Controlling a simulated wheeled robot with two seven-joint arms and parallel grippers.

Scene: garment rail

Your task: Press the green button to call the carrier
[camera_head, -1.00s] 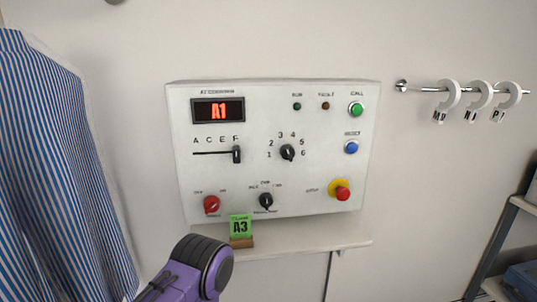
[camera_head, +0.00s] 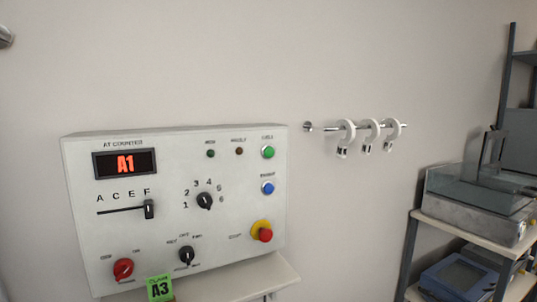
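The green button (camera_head: 268,152) is at the upper right of a white control panel (camera_head: 225,240) on the wall, under a small label. The panel's red display (camera_head: 125,163) reads A1. A blue button (camera_head: 267,188) sits below the green one, and a red stop button on a yellow base (camera_head: 262,231) sits lower. The slider (camera_head: 149,209) stands at F, and the rotary knob (camera_head: 204,201) is in the middle of the panel. Neither of my grippers shows in the head view.
A green A3 card (camera_head: 160,288) stands on a shelf (camera_head: 240,282) under the panel. To the right, a wall rail (camera_head: 403,126) holds white hooks (camera_head: 346,136). A shelving unit (camera_head: 410,250) with boxes stands at the far right.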

